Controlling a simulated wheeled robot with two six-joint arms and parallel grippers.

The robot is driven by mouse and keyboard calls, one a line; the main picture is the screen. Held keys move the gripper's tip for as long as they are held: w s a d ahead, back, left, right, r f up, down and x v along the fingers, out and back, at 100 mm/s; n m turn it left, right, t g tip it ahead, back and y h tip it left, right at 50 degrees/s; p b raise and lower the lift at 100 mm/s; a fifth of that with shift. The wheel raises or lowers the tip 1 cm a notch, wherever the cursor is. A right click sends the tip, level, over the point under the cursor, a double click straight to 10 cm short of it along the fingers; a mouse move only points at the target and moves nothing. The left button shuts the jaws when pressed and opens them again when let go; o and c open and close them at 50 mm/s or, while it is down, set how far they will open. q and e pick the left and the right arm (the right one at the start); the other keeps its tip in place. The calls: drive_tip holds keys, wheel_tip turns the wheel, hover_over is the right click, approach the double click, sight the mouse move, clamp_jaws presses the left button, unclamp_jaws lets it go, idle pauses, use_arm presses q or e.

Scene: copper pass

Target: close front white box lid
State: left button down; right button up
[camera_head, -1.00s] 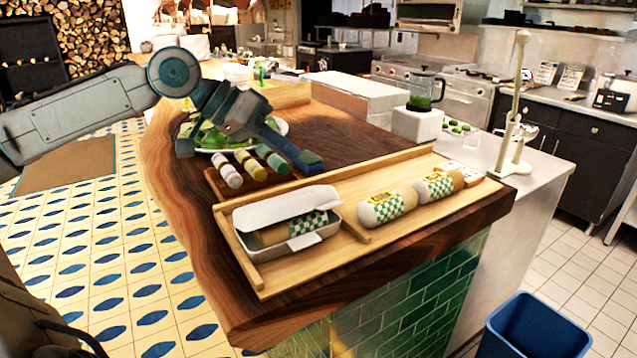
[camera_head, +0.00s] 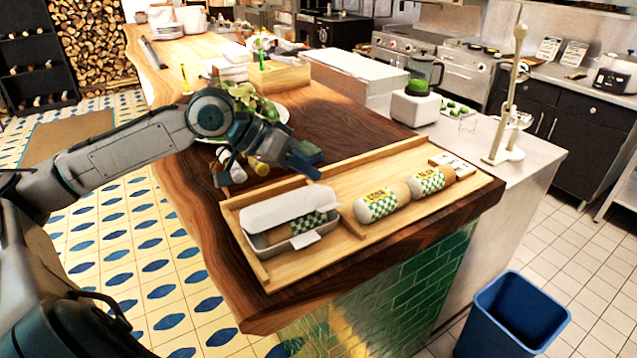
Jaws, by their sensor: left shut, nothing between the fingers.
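The white box (camera_head: 266,243) sits at the left end of the wooden tray on the counter. Its lid (camera_head: 290,207) is partly open and slopes above the contents. A sandwich in green-checked wrap (camera_head: 306,222) shows under the lid, and a small flap hangs at the box's front. My left gripper (camera_head: 312,171) is shut and empty, just behind and above the lid, apart from it as far as I can tell. My right gripper is not in view.
Two wrapped sandwiches (camera_head: 381,205) (camera_head: 427,182) lie on the tray (camera_head: 405,219), right of a wooden divider. Small bottles (camera_head: 258,167) and a plate of greens (camera_head: 240,100) are behind my left gripper. A blue bin (camera_head: 515,315) stands on the floor at right.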

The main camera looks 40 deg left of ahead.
use_arm(q)
drive_tip(key=shift+w+d+f+p, duration=0.35)
drive_tip(key=shift+w+d+p, duration=0.15)
drive_tip(key=shift+p, duration=0.4)
drive_tip(key=shift+s+d+f+p, duration=0.15)
drive_tip(key=shift+d+f, duration=0.1)
drive_tip(key=shift+f, duration=0.4)
drive_tip(key=shift+s+d+f+p, duration=0.1)
drive_tip(key=shift+d+f, duration=0.2)
drive_tip(key=shift+f, duration=0.4)
drive_tip(key=shift+s+d+f+p, duration=0.15)
drive_tip(key=shift+d+f, duration=0.1)
drive_tip(key=shift+f, duration=0.4)
drive_tip(key=shift+w, duration=0.1)
